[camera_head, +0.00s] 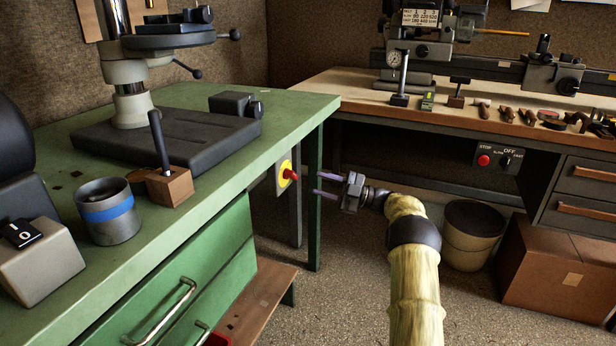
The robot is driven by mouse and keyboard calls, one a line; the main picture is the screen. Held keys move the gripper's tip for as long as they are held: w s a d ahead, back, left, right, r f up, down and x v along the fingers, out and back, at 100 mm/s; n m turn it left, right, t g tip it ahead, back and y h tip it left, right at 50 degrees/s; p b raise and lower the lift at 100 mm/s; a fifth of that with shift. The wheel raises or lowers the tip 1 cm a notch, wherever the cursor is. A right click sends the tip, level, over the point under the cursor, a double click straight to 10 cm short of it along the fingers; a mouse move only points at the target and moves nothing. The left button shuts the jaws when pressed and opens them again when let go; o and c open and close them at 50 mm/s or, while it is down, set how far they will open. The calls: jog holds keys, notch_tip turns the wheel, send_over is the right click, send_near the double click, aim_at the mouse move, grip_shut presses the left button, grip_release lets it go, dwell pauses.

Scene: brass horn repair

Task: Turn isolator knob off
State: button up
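The isolator knob (291,174) is red and sits on a round yellow plate, on a pale box at the end of the green bench. I see it from the side, so its turn position cannot be told. My gripper (316,184) is just right of the knob and slightly lower in the picture. Its two thin fingers point left towards the knob, one above the other, with a gap between them. The gripper is open and empty, and the fingertips look apart from the knob.
The green bench (235,150) fills the left, with a drill press base (165,135), a tin (107,210) and a grey switch box (40,265). A bin (470,235) and carton (560,270) stand right of my arm.

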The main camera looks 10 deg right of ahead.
jog(key=p+v, duration=0.2)
jog(key=v, duration=0.8)
jog(key=shift+f, duration=0.1)
jog(key=w+a+r+m+t+h+p, duration=0.1)
jog(key=w+a+r+m+t+h, duration=0.3)
jog(key=m+h, duration=0.35)
jog(key=w+a+r+m+t+h+p, duration=0.1)
jog(key=w+a+r+m+t+h, duration=0.15)
jog(key=r+m+t+h, duration=0.5)
jog(key=s+a+f+m+g+h+p, duration=0.1)
jog(key=s+a+f+m+g+h, duration=0.25)
jog(key=s, duration=1.05)
jog(key=s+a+f+m+g, duration=0.25)
jog(key=s+f+g, duration=0.35)
jog(key=s, duration=0.8)
jog(key=s+a+f+m+g+h+p, duration=0.1)
jog(key=s+a+f+m+g, duration=0.4)
jog(key=s, duration=0.8)
notch_tip(320, 180, up, 39)
jog(key=s+n+g+p, duration=0.1)
jog(key=n+p, duration=0.1)
jog(key=p, duration=3.5)
jog(key=shift+d, duration=0.4)
